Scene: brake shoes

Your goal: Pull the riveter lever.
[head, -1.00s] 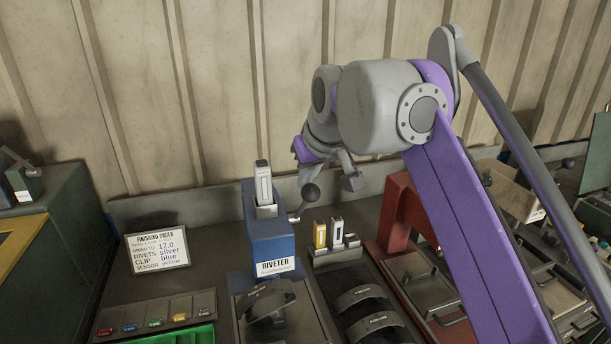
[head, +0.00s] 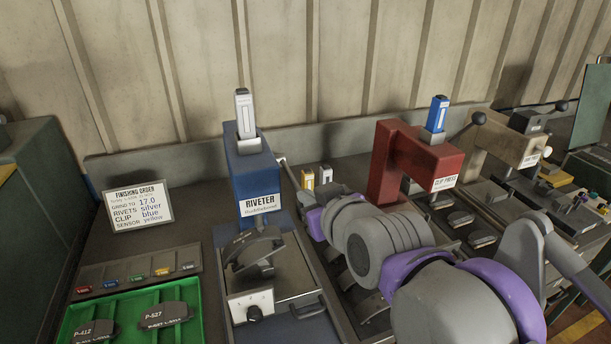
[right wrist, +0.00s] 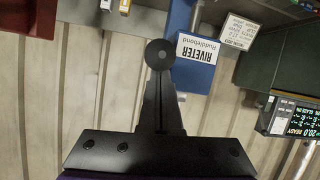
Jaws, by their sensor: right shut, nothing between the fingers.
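The blue riveter (head: 252,170) stands left of centre in the head view, with a silver cartridge (head: 243,112) in its top. A dark brake shoe (head: 255,250) sits below its head. The riveter also shows upside down in the right wrist view (right wrist: 202,72). There a dark ball knob (right wrist: 159,54), apparently the riveter lever's, appears at the tips of my right gripper (right wrist: 159,80). The gripper is shut and empty; I cannot tell whether it touches the knob. In the head view my right wrist is low, right of the riveter, and hides the lever knob. My left gripper is out of view.
A red clip press (head: 405,160) with a blue cartridge stands to the right. Yellow and white cartridges (head: 316,178) stand between the machines. A green tray (head: 105,312) with brake shoes lies front left, below an order card (head: 139,205). A wall runs behind.

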